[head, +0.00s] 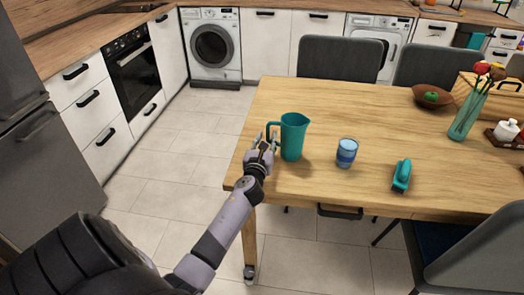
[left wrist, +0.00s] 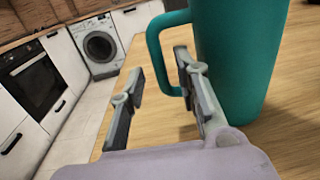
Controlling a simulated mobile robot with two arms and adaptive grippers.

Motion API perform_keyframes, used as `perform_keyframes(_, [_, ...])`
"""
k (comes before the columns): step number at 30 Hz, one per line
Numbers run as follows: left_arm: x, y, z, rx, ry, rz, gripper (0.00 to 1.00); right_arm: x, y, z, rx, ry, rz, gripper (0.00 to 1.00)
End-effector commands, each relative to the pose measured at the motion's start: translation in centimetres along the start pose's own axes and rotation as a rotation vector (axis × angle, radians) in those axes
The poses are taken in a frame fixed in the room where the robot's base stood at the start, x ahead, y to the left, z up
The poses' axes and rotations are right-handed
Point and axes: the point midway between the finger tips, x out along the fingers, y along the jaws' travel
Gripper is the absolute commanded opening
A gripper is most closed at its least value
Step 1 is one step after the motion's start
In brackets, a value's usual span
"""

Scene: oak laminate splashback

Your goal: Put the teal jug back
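The teal jug (head: 294,137) stands upright on the wooden table near its left end, its handle on the left side. My left gripper (head: 262,142) is at the handle side of the jug. In the left wrist view the jug (left wrist: 242,60) fills the upper right, and the gripper (left wrist: 158,85) has its two fingers spread apart. The right finger is close to the handle; I cannot tell whether it touches. Nothing is seen held between the fingers. My right gripper is not in view.
On the table (head: 260,185) are a blue cup (head: 346,153), a teal stapler-like object (head: 401,176), a brown bowl (head: 432,96) and a vase of flowers (head: 468,112). Dark chairs (head: 340,58) stand around it. Counters and a washing machine (head: 211,43) are behind.

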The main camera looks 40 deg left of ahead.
Motion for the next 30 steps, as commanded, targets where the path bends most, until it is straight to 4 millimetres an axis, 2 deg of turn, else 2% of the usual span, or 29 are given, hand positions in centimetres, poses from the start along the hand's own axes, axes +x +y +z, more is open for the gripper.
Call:
perform_keyframes(1, [-1.3, 0.0, 0.0, 0.001, 0.002, -0.002, 0.30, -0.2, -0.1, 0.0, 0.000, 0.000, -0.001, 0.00])
perform_keyframes(6, [-5.1, -0.1, -0.1, 0.000, 0.002, -0.003, 0.30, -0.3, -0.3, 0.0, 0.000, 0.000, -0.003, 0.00])
perform_keyframes(12, [-8.2, -0.1, 0.0, -0.001, 0.000, -0.001, 0.30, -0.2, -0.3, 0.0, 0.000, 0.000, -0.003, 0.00])
perform_keyframes(18, [-9.2, 0.0, 0.1, -0.001, -0.001, 0.000, 0.30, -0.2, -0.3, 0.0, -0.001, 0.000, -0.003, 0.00])
perform_keyframes(30, [-9.2, 0.0, 0.1, -0.001, -0.001, 0.000, 0.30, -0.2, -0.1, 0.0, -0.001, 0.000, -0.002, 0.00])
